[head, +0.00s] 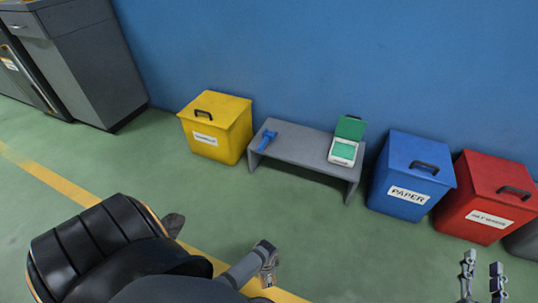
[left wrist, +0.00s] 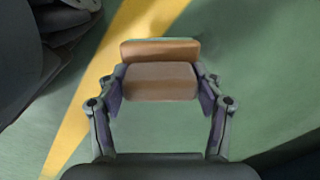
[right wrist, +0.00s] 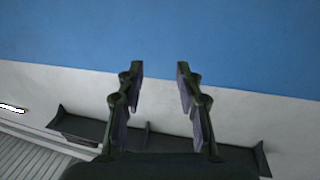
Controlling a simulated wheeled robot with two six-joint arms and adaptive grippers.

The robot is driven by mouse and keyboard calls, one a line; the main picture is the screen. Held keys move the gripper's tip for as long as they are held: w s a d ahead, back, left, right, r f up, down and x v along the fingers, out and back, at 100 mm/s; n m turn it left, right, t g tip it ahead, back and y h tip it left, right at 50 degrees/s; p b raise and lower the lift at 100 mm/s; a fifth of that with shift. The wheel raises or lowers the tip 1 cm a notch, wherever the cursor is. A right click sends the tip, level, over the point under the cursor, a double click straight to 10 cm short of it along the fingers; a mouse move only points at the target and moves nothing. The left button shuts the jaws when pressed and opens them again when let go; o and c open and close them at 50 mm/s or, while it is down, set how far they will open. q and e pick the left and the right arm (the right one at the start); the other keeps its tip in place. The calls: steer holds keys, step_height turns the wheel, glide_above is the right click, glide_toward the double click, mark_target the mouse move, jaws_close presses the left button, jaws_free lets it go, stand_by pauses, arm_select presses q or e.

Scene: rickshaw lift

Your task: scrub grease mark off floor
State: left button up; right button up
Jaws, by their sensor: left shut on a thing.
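My left gripper (left wrist: 160,90) is shut on a brown block (left wrist: 160,82), perhaps a brush, with a lighter orange-brown strip along its far edge. Green floor and a yellow line show below it in the left wrist view. My right gripper (head: 482,268) is open and empty at the bottom right. It also shows open in the right wrist view (right wrist: 157,75). I cannot make out a grease mark for certain.
A grey bench (head: 298,147) against the blue wall holds a blue tool (head: 267,140) and a white-and-green box (head: 343,150). A yellow bin (head: 217,125), blue bin (head: 410,175) and red bin (head: 485,195) flank it. Grey cabinets (head: 85,60) stand at the left. The middle floor is clear.

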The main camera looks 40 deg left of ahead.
arm_select(q)
steer(key=shift+r, duration=0.25)
steer(key=shift+r+p, duration=0.2)
steer(key=shift+p, duration=0.25)
steer(key=shift+r, duration=0.2)
steer(key=shift+r+p, duration=0.2)
steer(key=shift+p, duration=0.3)
arm_select(e)
steer(key=s+f+g, duration=0.4)
steer(key=f, duration=0.5)
steer(key=s+f+g, duration=0.4)
steer(key=s+f, duration=0.1)
steer(key=f, duration=0.4)
steer(key=shift+s+a+g, duration=0.25)
steer(key=shift+a+g, duration=0.15)
arm_select(q)
steer(key=shift+s, duration=0.1)
arm_select(e)
steer(key=shift+w+r, duration=0.1)
steer(key=shift+r, duration=0.05)
